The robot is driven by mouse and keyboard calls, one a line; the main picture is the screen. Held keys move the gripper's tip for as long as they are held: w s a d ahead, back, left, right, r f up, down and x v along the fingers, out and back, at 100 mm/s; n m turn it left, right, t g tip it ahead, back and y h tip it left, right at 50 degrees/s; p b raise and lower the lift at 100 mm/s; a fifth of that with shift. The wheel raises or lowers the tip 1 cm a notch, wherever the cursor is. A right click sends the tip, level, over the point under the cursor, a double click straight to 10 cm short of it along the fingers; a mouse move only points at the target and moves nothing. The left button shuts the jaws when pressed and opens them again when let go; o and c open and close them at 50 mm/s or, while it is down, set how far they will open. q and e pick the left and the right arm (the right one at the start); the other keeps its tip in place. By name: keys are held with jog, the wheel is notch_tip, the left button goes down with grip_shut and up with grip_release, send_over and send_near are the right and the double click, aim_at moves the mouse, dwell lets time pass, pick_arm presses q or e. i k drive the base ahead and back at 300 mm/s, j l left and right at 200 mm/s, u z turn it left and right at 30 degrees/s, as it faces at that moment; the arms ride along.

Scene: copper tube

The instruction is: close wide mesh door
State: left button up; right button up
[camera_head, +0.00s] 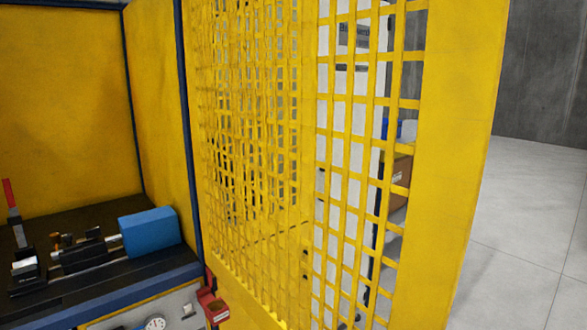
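The wide yellow mesh door (462,150) fills the middle and right of the head view. It stands open, swung outward from the dark blue post (188,130) of the yellow enclosure. Its mesh is a grid of yellow strips, and its broad solid edge is at the right, close to the camera. Neither of my grippers shows in this view, so no contact with the door can be seen.
Inside the enclosure, a machine with a blue block (150,232) stands on a dark bench. White and brown objects show behind the mesh. Grey floor (530,230) is clear at the right.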

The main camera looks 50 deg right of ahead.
aim_at(462, 56)
jog(key=k+l+u, duration=0.15)
jog(key=k+l, duration=0.5)
jog(key=l, duration=0.15)
